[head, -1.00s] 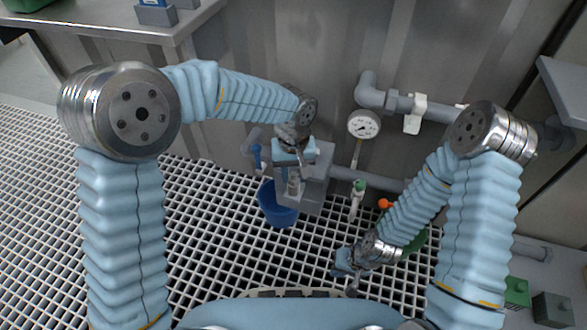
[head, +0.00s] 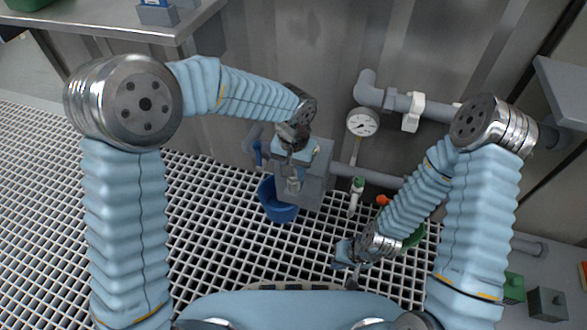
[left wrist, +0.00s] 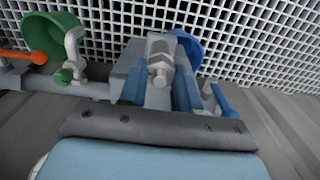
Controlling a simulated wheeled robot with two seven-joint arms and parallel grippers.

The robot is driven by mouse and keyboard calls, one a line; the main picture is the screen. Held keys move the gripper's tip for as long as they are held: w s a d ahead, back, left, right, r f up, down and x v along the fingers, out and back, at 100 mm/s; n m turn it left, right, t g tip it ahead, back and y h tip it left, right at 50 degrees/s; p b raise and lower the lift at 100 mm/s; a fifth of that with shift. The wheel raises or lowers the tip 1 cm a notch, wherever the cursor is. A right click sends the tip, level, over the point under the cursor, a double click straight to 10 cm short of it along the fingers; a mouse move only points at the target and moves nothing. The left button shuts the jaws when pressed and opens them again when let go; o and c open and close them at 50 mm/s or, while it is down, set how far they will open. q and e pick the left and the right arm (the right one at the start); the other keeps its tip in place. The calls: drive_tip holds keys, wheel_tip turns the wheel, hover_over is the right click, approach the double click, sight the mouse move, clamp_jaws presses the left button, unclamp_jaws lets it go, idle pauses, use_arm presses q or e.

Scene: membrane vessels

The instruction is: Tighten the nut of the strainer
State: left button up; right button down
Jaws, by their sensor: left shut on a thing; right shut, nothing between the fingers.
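The strainer (head: 293,186) is a light grey metal fitting with a bolt-like end, in front of a grey box-shaped housing (head: 316,182) on the wall pipe. It also shows in the left wrist view (left wrist: 159,62), pointing away from the wall, with its nut (left wrist: 158,78) between two blue fingers. My left gripper (head: 292,170) is shut on the nut; its wrist partly hides the contact in the head view. My right gripper (head: 342,258) is shut and empty, low over the grating to the right.
A blue bucket (head: 276,203) stands below the strainer. A pressure gauge (head: 361,123), a green-topped white valve (head: 356,196) and a blue handle (head: 257,152) are close by. A green bucket (left wrist: 50,38) is partly hidden behind my right arm in the head view. The white grating at left is clear.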

use_arm(q)
drive_tip(key=o, duration=1)
drive_tip(key=shift+o, duration=0.2)
drive_tip(key=shift+r, duration=0.1)
wheel_tip(320, 180, up, 14)
drive_tip(key=p, duration=0.2)
drive_tip(key=shift+p, duration=0.3)
